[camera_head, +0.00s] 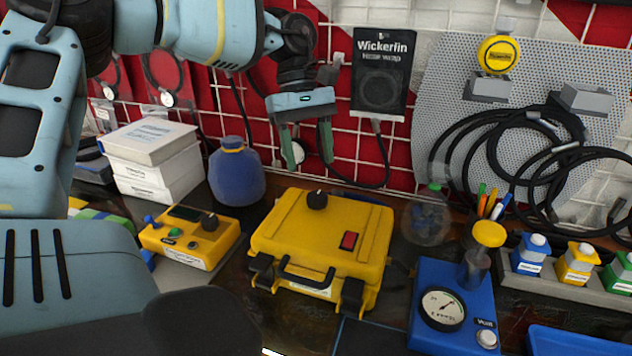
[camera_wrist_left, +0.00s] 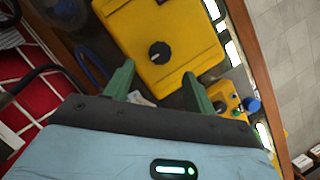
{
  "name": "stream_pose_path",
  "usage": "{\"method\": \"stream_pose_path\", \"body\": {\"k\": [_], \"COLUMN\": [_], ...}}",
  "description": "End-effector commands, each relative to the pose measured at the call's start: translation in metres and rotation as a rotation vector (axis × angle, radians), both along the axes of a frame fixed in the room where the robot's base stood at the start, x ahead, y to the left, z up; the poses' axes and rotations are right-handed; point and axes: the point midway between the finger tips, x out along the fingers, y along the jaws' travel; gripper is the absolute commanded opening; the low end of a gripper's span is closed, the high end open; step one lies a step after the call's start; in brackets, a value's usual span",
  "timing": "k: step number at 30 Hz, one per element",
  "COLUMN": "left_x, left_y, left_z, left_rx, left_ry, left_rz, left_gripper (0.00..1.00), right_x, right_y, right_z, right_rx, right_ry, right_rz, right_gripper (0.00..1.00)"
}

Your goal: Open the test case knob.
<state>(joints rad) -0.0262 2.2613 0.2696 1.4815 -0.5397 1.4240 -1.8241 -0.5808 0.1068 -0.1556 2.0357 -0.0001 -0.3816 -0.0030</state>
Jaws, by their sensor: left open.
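The yellow test case (camera_head: 325,238) sits closed on the bench in the middle of the head view. Its black round knob (camera_head: 317,200) is on the top face, towards the back left, with a red switch (camera_head: 348,240) nearer the front. In the left wrist view the knob (camera_wrist_left: 159,52) shows a white mark and lies beyond the fingertips. My left gripper (camera_head: 307,165) is open and empty, pointing down above and behind the case, apart from the knob. It also shows in the left wrist view (camera_wrist_left: 159,80). My right gripper is not in view.
A smaller yellow box with a knob (camera_head: 190,237) and a blue round bottle (camera_head: 236,172) stand left of the case. A blue gauge stand (camera_head: 455,305) stands to the right. White boxes (camera_head: 152,158) are at the left. A grid wall with hanging cables is close behind.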

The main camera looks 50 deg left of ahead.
Motion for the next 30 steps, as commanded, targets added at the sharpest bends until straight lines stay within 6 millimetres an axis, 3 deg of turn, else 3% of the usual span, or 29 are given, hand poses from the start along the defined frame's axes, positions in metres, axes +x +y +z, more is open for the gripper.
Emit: {"method": "stream_pose_path", "body": {"k": [12, 24, 30], "left_x": [-0.007, -0.007, -0.007], "left_y": [-0.021, -0.024, -0.024], "left_z": [-0.052, -0.061, -0.061], "left_rx": [0.001, 0.000, 0.000], "left_ry": [0.002, 0.000, 0.000], "left_rz": [-0.001, 0.001, 0.001], "left_gripper": [0.56, 0.56, 0.32], "right_x": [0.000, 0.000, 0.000], "right_y": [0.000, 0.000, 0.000], "right_z": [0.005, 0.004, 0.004], "right_rx": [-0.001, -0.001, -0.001], "right_ry": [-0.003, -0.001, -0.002], "right_rz": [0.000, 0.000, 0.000], "right_gripper": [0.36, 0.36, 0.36]}}
